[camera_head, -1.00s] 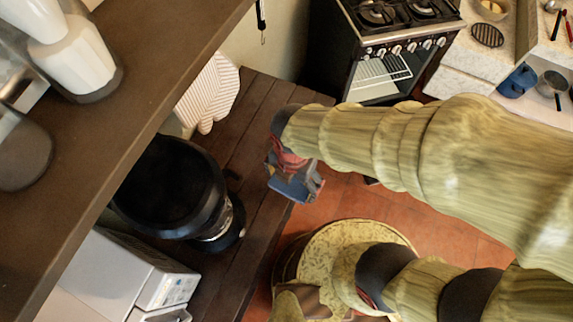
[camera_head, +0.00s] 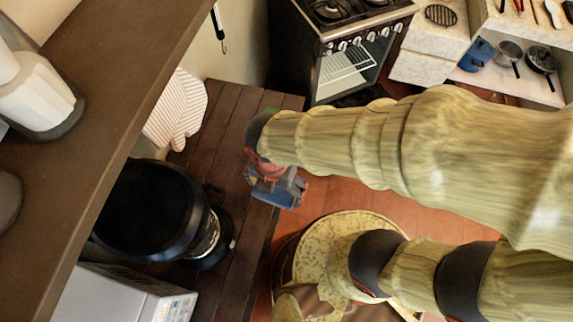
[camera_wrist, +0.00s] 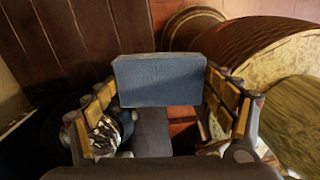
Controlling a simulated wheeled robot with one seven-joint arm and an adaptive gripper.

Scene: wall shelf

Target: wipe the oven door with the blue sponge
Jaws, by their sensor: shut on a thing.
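My gripper (camera_head: 276,187) is shut on the blue sponge (camera_wrist: 160,80). In the wrist view the sponge is a blue block between the two fingers. In the head view only a small part of the sponge (camera_head: 270,196) shows under my gripper, above the edge of the dark wooden counter. The oven (camera_head: 350,45) stands at the top centre, apart from my gripper and sponge. Its front (camera_head: 345,68) shows a wire rack. I cannot tell how the door stands, as my arm hides the lower part.
A brown shelf (camera_head: 95,130) crosses the left side. A black appliance (camera_head: 150,210), a striped mitt (camera_head: 178,110) and the wooden counter (camera_head: 225,125) lie left of my arm. A counter with pans (camera_head: 508,52) is at the upper right.

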